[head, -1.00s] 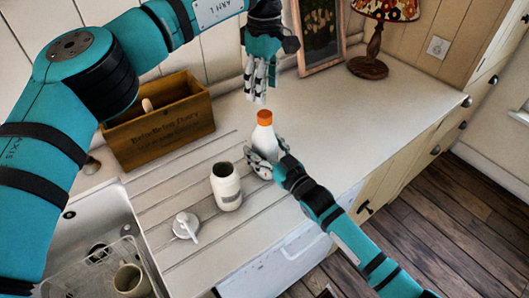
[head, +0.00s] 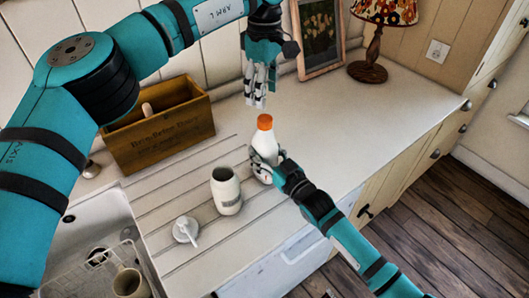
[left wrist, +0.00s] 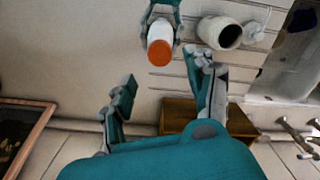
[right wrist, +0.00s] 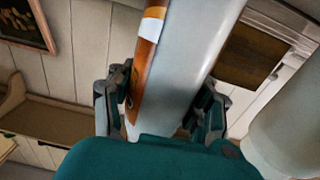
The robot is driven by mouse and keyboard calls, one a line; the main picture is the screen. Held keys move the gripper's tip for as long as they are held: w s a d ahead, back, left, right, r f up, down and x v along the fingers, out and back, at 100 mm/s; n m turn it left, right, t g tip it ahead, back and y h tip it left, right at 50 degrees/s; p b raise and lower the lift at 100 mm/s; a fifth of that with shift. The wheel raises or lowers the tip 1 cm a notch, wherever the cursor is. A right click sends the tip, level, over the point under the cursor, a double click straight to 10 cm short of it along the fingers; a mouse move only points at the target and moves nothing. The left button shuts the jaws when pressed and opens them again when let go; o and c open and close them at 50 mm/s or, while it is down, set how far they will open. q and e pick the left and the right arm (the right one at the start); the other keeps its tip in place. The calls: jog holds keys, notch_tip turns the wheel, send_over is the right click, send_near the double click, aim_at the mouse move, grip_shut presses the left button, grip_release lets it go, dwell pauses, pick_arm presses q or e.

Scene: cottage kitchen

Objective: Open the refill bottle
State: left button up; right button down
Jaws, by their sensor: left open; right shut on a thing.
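The refill bottle (head: 264,143) is white with an orange cap (head: 265,121) and stands upright on the counter. My right gripper (head: 264,160) is shut around its lower body. In the right wrist view the bottle (right wrist: 185,70) fills the middle between the fingers (right wrist: 160,110). My left gripper (head: 256,98) is open and empty, pointing down just above and behind the cap. In the left wrist view, the cap (left wrist: 160,58) lies beyond the spread fingers (left wrist: 165,95), apart from them.
A wooden box (head: 160,130), picture frame (head: 320,35) and lamp (head: 374,50) are behind. The sink (head: 95,235) is at left. Counter to the right is clear.

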aim_at(265, 118)
pick_arm(q)
jog(key=m, duration=0.5)
jog(key=shift+m, duration=0.3)
jog(key=m, duration=0.4)
jog(key=shift+s+d, duration=0.1)
jog(key=m, duration=0.3)
jog(key=shift+f+m, duration=0.2)
jog(key=shift+m, duration=0.2)
notch_tip(265, 118, down, 8)
jog(key=shift+r, duration=0.2)
